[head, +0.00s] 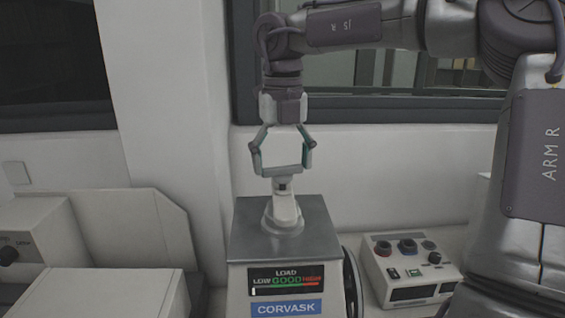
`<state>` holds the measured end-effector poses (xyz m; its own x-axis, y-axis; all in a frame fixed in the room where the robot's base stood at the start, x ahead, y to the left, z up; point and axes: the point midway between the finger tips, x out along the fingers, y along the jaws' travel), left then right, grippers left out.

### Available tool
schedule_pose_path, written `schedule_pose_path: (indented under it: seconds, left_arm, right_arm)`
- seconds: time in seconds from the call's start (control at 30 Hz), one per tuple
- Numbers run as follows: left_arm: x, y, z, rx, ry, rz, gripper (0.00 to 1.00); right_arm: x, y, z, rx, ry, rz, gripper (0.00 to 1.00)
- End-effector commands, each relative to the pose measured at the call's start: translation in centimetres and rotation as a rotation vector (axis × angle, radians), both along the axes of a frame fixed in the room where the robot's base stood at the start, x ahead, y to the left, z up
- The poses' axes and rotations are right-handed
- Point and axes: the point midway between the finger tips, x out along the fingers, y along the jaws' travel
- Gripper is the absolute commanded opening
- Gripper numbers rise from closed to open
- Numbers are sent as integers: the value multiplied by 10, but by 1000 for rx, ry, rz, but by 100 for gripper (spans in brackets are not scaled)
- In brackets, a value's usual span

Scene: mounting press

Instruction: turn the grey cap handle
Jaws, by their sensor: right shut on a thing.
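The press (252,244) stands in the middle with a dark metal top, a LOAD display and a blue CORVASK label. A pale grey cap handle (284,211) stands upright on its top. My right gripper (284,181) points straight down above the press, its fingertips closed on the upper end of the handle. The fingertips hide part of that end. My left gripper is not in view.
A dark wheel (353,283) is on the press's right side. Light grey equipment (100,235) fills the left. A wall and windows stand behind.

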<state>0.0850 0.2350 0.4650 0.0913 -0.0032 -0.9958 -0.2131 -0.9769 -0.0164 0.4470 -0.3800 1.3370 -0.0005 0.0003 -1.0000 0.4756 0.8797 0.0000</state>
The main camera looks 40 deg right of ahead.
Motion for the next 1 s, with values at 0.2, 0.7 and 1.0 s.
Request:
schedule_pose_path:
  seconds: [0.2, 0.7, 1.0]
  left_arm:
    - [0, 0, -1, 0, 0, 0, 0]
    - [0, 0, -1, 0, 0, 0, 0]
    - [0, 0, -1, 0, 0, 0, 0]
  right_arm:
    - [1, -1, 1, -3, -4, -123, 46]
    - [0, 0, 1, -2, -4, -211, 46]
    - [1, 0, 1, -2, -3, -209, 88]
